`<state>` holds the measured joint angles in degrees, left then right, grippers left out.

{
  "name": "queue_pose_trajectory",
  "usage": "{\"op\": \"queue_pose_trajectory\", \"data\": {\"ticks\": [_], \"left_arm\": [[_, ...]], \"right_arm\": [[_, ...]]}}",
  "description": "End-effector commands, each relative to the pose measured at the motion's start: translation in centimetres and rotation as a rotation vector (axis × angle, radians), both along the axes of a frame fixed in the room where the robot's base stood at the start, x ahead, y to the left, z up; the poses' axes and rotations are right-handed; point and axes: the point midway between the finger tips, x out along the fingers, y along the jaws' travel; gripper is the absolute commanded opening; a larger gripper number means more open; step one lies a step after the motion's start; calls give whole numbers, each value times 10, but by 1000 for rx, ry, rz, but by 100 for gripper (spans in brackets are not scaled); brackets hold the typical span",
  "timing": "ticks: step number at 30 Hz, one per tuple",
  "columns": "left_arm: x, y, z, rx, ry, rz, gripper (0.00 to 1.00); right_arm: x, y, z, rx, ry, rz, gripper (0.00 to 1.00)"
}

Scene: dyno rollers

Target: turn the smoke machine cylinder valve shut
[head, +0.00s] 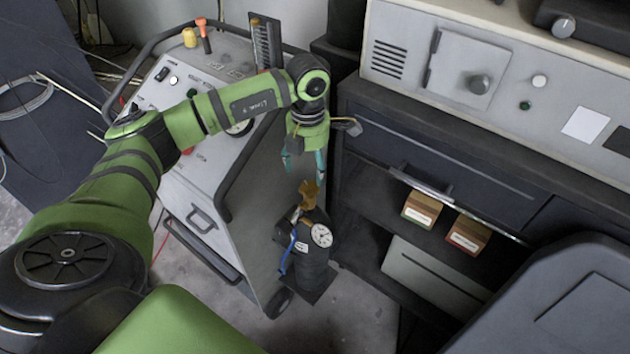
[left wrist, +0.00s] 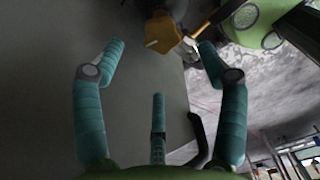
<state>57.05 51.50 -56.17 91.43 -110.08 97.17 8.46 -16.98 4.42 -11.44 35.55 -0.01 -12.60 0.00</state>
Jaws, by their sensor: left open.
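The smoke machine cylinder (head: 312,262) is a dark upright bottle standing on the floor beside the grey machine cart. On its top is an orange-brown valve handle (head: 309,188), with a round white gauge (head: 321,235) and a blue lever or hose (head: 289,250) below it. My left gripper (head: 304,168) points down just above the valve handle. In the left wrist view its teal fingers (left wrist: 158,60) are spread, and the valve handle (left wrist: 163,32) shows beyond the fingertips with nothing held. Whether a finger touches the handle I cannot tell. My right gripper is not in view.
The grey machine cart (head: 215,165) with knobs and a handle rail stands close on the left of the cylinder. A dark shelf unit (head: 440,180) with small boxes (head: 421,209) stands on the right. Bare floor shows in front.

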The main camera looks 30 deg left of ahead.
Motion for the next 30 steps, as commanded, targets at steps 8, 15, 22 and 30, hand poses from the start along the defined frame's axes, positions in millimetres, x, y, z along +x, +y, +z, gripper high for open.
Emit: {"op": "queue_pose_trajectory", "data": {"ticks": [8, 15, 22, 30], "left_arm": [[-1, -1, -42, -4, 4, 0, 74], [-1, -2, -61, -5, 1, -1, 74], [-1, -2, -63, -5, 0, -1, 74], [-1, -2, -63, -6, 2, -1, 17]], "right_arm": [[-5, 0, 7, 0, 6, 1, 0], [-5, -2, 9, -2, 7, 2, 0], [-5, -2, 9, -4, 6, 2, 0], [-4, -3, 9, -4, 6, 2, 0]]}}
